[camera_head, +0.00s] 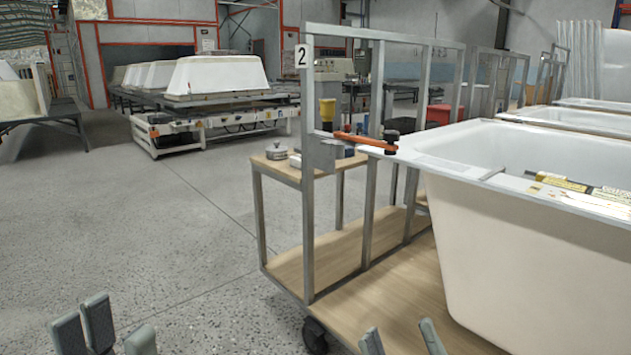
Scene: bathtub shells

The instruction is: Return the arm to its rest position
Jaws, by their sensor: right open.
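My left gripper (112,338) is at the bottom left edge of the head view. Its grey fingertips point up and stand apart over the concrete floor, with nothing seen between them. My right gripper (402,340) is at the bottom edge, right of centre. Its two fingertips are apart and empty, in front of the cart's wooden deck (385,300) in the picture. Only the fingertips of both grippers show; the arms and the rest of the hands are out of view.
A metal-framed cart (308,230) carries a white bathtub shell (500,240) at right. An orange-handled clamp (365,141) is by the tub's rim. A label lies on the tub's edge. More shells (215,75) sit on a conveyor behind. The floor (130,230) at left is clear.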

